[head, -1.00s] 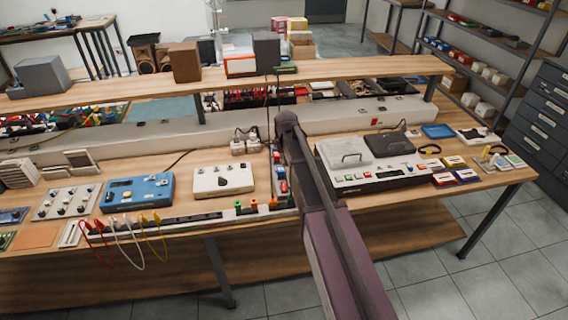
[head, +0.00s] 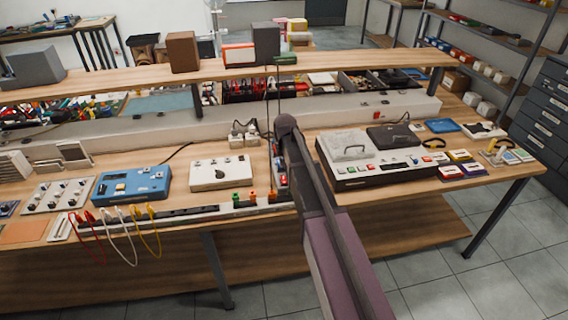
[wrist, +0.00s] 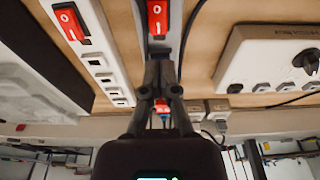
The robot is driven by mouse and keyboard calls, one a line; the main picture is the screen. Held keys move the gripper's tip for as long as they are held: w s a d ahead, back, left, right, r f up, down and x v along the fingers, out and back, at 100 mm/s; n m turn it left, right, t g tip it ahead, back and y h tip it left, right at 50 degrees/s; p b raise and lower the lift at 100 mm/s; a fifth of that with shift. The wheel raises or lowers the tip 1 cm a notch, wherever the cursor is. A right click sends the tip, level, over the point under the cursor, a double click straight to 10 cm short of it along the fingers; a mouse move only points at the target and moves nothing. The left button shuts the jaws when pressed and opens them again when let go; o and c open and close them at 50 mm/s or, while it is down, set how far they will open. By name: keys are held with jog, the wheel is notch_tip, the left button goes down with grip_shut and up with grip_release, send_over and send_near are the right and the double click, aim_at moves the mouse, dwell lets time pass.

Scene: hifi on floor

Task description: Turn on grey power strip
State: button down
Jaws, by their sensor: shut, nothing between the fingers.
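In the wrist view a grey power strip (wrist: 157,46) runs up the middle, with a red rocker switch (wrist: 157,18) marked with a line and a circle at the top of the picture. My gripper (wrist: 160,62) is shut and empty over this strip, its fingertips appearing just below the switch in the picture. Whether they touch the strip I cannot tell. Another red part shows between the fingers. A white power strip (wrist: 98,60) with its own red switch (wrist: 70,20) lies to the left. In the head view my arm hides the gripper and most of the strips.
A white box with a black knob (head: 222,174) stands left of my arm, and a tape deck (head: 375,172) stands close on the right. A blue instrument (head: 133,184) sits further left. A raised wooden shelf (head: 225,71) runs behind. Cables lie near the strips.

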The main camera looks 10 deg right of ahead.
aim_at(284, 180)
jog(key=shift+w+f+b, duration=0.15)
jog(key=shift+f+b, duration=0.75)
jog(key=shift+f, duration=0.05)
jog(key=shift+w+f+b, duration=0.2)
jog(key=shift+f+b, duration=0.65)
jog(key=shift+f, duration=0.15)
jog(key=shift+w+f+b, duration=0.15)
jog(key=shift+f+b, duration=0.75)
jog(key=shift+f, duration=0.05)
jog(key=shift+d, duration=0.1)
